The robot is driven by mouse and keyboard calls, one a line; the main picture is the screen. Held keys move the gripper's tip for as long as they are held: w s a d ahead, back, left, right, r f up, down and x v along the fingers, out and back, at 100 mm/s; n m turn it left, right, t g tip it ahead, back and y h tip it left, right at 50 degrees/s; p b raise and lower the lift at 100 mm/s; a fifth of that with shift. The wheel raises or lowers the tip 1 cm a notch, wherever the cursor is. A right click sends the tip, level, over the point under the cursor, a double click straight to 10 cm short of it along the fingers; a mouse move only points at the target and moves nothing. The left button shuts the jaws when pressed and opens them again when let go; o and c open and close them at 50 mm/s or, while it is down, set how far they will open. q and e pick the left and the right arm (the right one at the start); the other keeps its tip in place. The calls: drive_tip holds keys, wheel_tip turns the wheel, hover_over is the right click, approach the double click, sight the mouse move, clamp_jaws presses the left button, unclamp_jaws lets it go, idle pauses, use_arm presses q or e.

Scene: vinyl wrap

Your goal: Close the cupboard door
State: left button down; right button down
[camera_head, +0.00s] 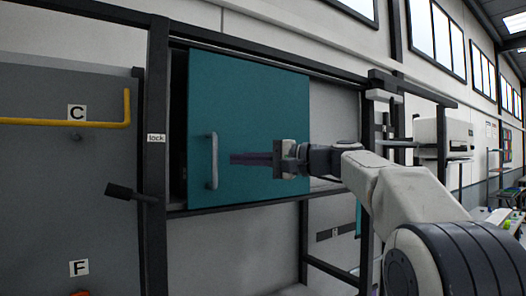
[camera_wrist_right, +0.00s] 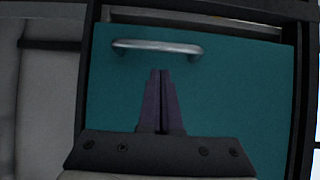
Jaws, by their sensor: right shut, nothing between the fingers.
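The cupboard door (camera_head: 250,110) is a flat teal panel in a dark frame. A narrow dark gap (camera_head: 179,125) shows between its left edge and the left post. Its pale upright bar handle (camera_head: 211,160) is near that left edge; the handle also shows in the right wrist view (camera_wrist_right: 157,47), lying crosswise above my fingertips. My right gripper (camera_head: 232,158) is shut and empty in front of the door, just right of the handle. The fingertips (camera_wrist_right: 160,72) appear a little apart from the handle; whether they touch the panel I cannot tell. My left gripper is out of view.
A black lever (camera_head: 130,193) sticks out at the left post below a "lock" label (camera_head: 156,138). A grey panel with a yellow bar (camera_head: 65,121) stands at the left. A pale open bay (camera_head: 335,125) shows right of the door. Dark frame rails run above and below.

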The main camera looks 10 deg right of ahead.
drive_tip(key=shift+s+a, duration=0.25)
drive_tip(key=shift+a, duration=0.8)
drive_tip(key=a+b, duration=0.1)
drive_tip(key=s+a, duration=0.1)
drive_tip(key=a, duration=0.1)
drive_tip(key=s+a+b, duration=0.1)
drive_tip(key=a, duration=0.1)
drive_tip(key=shift+b, duration=0.3)
